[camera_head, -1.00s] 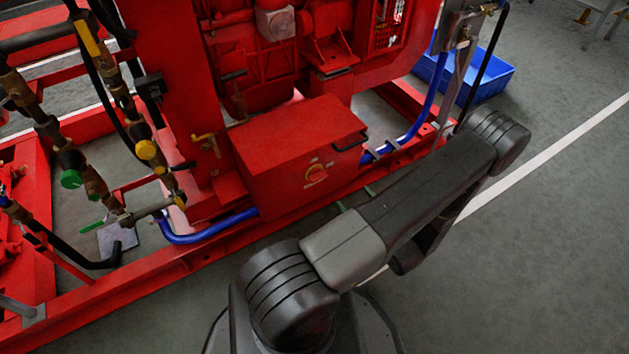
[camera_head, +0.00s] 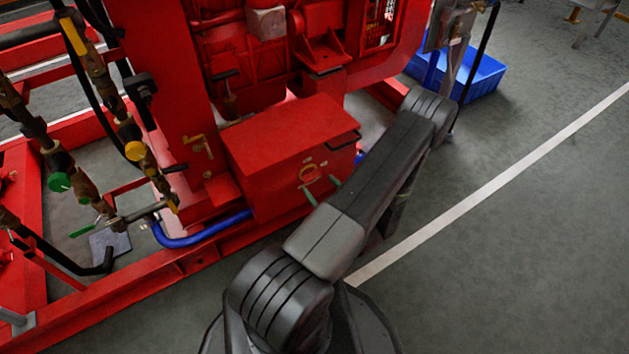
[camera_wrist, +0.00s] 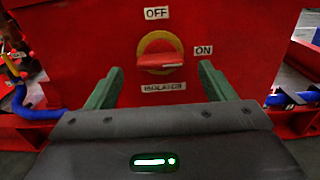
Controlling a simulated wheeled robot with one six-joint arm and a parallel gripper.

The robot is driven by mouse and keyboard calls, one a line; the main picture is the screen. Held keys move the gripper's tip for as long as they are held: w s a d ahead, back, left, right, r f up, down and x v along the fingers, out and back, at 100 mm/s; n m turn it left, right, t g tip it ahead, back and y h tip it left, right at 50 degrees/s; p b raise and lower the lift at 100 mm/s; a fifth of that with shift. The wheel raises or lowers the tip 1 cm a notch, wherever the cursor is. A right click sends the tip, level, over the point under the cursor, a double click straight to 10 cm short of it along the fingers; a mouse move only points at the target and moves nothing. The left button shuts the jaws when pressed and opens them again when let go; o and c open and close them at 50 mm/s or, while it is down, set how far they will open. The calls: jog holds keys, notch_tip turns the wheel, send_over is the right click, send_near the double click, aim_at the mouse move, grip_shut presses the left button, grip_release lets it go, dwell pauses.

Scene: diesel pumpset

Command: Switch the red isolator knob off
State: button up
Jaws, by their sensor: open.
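The red isolator knob (camera_wrist: 160,60) sits on a yellow round plate on the front of a red box (camera_head: 285,140). In the wrist view its handle lies level, toward the ON label (camera_wrist: 203,50); the OFF label (camera_wrist: 157,13) is above it and an ISOLATOR label (camera_wrist: 163,87) below. In the head view the knob (camera_head: 308,172) is partly hidden by my gripper. My gripper (camera_wrist: 158,80) has green fingers, open, one on each side below the knob. They are apart from the knob and hold nothing. In the head view the fingers (camera_head: 322,190) show in front of the box.
A blue hose (camera_head: 200,232) runs low left of the box along the red frame. A brass-handled valve (camera_head: 200,144) and piping with several fittings stand to the left. A blue crate (camera_head: 480,78) is at the back right. The floor at right is clear.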

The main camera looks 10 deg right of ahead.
aim_at(314, 179)
jog(key=shift+b+x, duration=0.3)
jog(key=shift+x, duration=1.8)
jog(key=c, duration=1)
